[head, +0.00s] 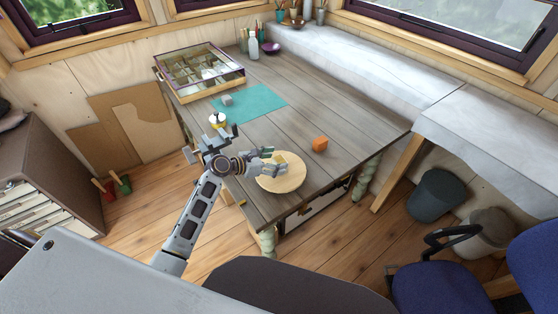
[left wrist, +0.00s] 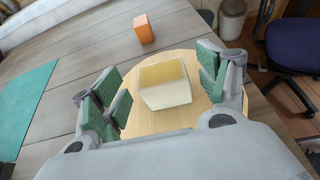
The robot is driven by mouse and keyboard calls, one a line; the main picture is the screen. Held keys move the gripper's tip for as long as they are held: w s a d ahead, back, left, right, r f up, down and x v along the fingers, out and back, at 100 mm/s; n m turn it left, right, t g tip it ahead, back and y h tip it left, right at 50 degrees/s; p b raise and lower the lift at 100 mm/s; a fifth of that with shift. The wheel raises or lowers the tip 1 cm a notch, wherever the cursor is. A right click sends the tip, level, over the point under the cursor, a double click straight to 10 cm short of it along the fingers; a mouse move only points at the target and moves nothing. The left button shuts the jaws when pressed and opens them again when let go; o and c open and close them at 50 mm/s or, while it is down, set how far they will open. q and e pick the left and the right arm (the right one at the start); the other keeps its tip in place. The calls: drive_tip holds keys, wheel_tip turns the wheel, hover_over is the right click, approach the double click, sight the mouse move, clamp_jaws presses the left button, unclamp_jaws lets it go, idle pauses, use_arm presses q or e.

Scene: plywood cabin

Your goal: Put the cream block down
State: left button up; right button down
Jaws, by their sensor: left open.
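The cream block (left wrist: 165,84) sits on a round light wooden board (left wrist: 150,121) in the left wrist view. In the head view, the block (head: 280,160) is partly hidden by my gripper, and the board (head: 284,184) lies near the table's front edge. My left gripper (left wrist: 160,90) is open, with its green-padded fingers on either side of the block and a gap on each side. In the head view my left gripper (head: 268,161) is over the board. My right gripper is not in view.
An orange block (head: 320,144) stands on the wooden table (head: 285,120), right of the board. A teal mat (head: 262,102) with a grey block (head: 227,100) and a glass-topped case (head: 201,74) are farther back.

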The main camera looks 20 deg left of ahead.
use_arm(q)
drive_tip(key=v, duration=0.9)
drive_tip(key=shift+s, duration=0.15)
idle(0.6)
